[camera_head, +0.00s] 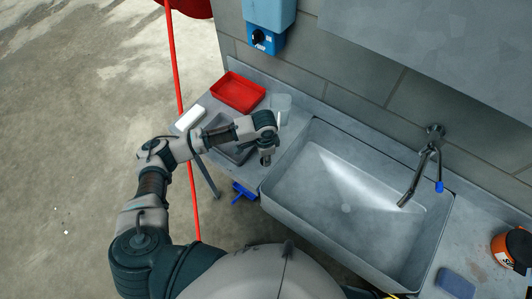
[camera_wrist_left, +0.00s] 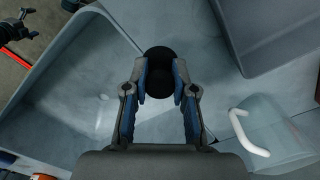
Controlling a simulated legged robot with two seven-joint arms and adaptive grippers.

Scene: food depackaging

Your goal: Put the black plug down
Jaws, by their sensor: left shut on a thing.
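In the left wrist view, a round black plug (camera_wrist_left: 159,56) sits between the two fingers of my left gripper (camera_wrist_left: 160,82), which is shut on it. In the head view my left gripper (camera_head: 265,158) points down over the counter strip just left of the sink (camera_head: 345,195). The plug is too small and dark there to make out clearly. In the wrist view the sink (camera_wrist_left: 75,105) lies to the left of the plug. I cannot tell how high the plug is above the counter.
A grey tray (camera_head: 238,153), a red tray (camera_head: 238,92), a white item (camera_head: 189,117) and a clear container with a white handle (camera_wrist_left: 250,135) are near the left gripper. A tap (camera_head: 424,170) rises behind the sink. An orange-and-black tub (camera_head: 513,248) and blue sponge (camera_head: 455,284) stand right.

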